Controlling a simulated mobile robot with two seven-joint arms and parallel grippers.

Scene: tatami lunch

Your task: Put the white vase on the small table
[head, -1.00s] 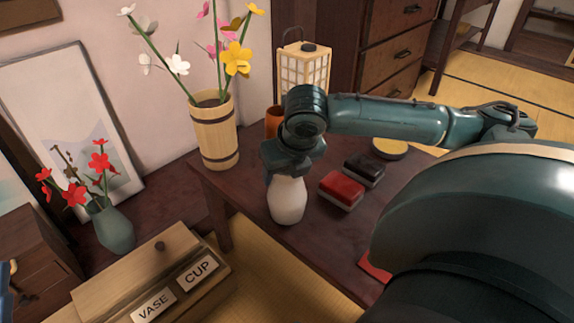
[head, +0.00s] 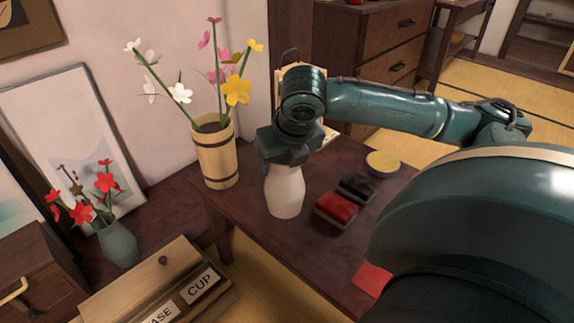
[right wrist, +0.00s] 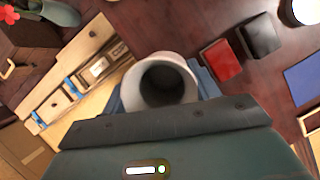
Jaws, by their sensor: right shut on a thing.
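The white vase (head: 285,192) is upright in my right gripper (head: 286,158), whose jaws are shut on it near the top. In the head view it shows against the dark wooden table (head: 270,245); I cannot tell whether its base touches the surface. The right wrist view looks down into the vase's round open mouth (right wrist: 166,82), with the gripper around it. My left gripper is not clearly visible.
A red box (head: 336,210), a black box (head: 357,186) and a yellow-topped bowl (head: 382,163) stand right of the vase. A bamboo vase of flowers (head: 215,155) stands behind left. A wooden box with labels (head: 150,285) is at front left.

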